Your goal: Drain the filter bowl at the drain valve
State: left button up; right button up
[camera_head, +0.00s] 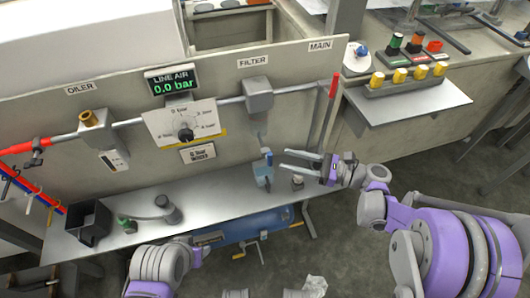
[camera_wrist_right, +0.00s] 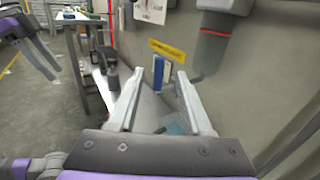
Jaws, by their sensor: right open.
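The filter (camera_head: 258,95) is a grey block on the wall pipe under the FILTER label, with its bowl (camera_head: 259,122) hanging below. In the right wrist view the bowl (camera_wrist_right: 209,50) is at the upper right, with a small dark stub near its lower end. My right gripper (camera_head: 283,161) is open and empty, below and right of the bowl, fingers pointing left. A blue-and-grey object (camera_head: 263,170) stands on the shelf just beyond its fingertips; it also shows between the fingers in the right wrist view (camera_wrist_right: 159,71). My left arm enters at the bottom; its fingers cannot be made out.
The gauge (camera_head: 164,85) reads 0.0 bar above a dial panel (camera_head: 183,125). A red lever (camera_head: 333,88) is by MAIN. A black bin (camera_head: 89,222) and small parts stand on the shelf (camera_head: 216,189). A side ledge (camera_head: 412,103) holds yellow-capped items. A blue tank (camera_head: 255,225) lies below.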

aim_at(268, 155)
jog(key=x, duration=0.9)
jog(key=shift+a, duration=0.3)
jog(key=shift+c, duration=0.2)
grip_shut()
